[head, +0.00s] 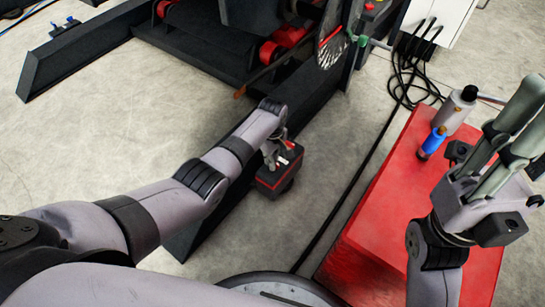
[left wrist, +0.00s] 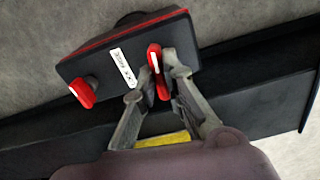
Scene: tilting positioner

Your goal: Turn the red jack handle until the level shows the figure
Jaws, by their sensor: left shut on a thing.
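A dark box with red trim (head: 282,180) sits low by the black frame beam. In the left wrist view the box (left wrist: 110,50) carries two red handles with white marks and a white label too small to read. My left gripper (head: 275,148) is over the box; in the left wrist view its fingers (left wrist: 160,86) are shut on the right-hand red handle (left wrist: 154,57). The other red handle (left wrist: 82,93) stands free at left. I see no readable level.
A red cabinet (head: 390,210) stands at right with a grey canister (head: 457,110) and a blue bottle (head: 433,141) on it. The black positioner frame (head: 85,45) fills the back. Black cables (head: 405,75) hang from a white box onto the floor. Floor is clear at left.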

